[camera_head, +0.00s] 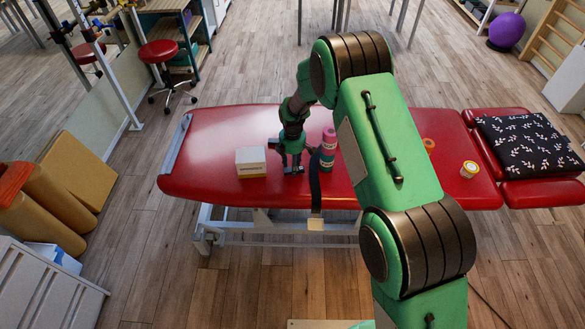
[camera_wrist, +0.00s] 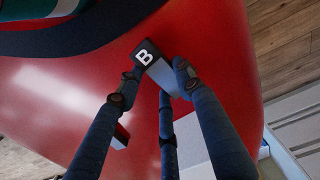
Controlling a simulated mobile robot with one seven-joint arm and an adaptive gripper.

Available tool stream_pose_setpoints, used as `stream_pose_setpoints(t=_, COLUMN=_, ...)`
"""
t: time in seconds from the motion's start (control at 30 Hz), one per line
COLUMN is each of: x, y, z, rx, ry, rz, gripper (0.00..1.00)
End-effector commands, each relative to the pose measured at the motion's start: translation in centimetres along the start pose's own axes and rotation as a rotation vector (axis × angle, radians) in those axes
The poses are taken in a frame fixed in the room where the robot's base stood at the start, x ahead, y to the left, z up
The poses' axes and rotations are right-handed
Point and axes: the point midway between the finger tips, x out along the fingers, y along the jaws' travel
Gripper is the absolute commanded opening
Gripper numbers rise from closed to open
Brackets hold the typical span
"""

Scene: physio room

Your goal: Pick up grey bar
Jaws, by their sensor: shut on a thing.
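The grey bar (camera_wrist: 163,78) shows in the wrist view. It has a black end marked with a white B. My gripper (camera_wrist: 158,70) is shut on it, with dark fingers on both sides and a third finger below. In the head view my gripper (camera_head: 291,163) points down over the red treatment table (camera_head: 220,135), between a white box and a pink bottle. The bar cannot be made out there. I cannot tell whether it touches the table top.
The white box (camera_head: 251,162) stands close on the left of my gripper. The pink bottle (camera_head: 328,146) and a dark strap (camera_head: 315,178) hanging over the front edge are close on the right. A yellow-and-white tub (camera_head: 469,169) and patterned cushion (camera_head: 527,143) are farther right. The table's left part is clear.

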Motion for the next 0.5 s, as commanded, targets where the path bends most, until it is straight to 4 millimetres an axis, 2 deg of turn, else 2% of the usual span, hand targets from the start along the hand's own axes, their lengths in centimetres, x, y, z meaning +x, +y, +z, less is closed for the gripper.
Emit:
stream_pose_setpoints(t=0.13, x=-2.3, y=-0.1, z=0.0, rx=0.000, ry=0.000, rz=0.000, gripper=0.10)
stream_pose_setpoints(t=0.5, x=-2.6, y=-6.6, z=0.6, rx=0.000, ry=0.000, rz=-0.001, gripper=0.10)
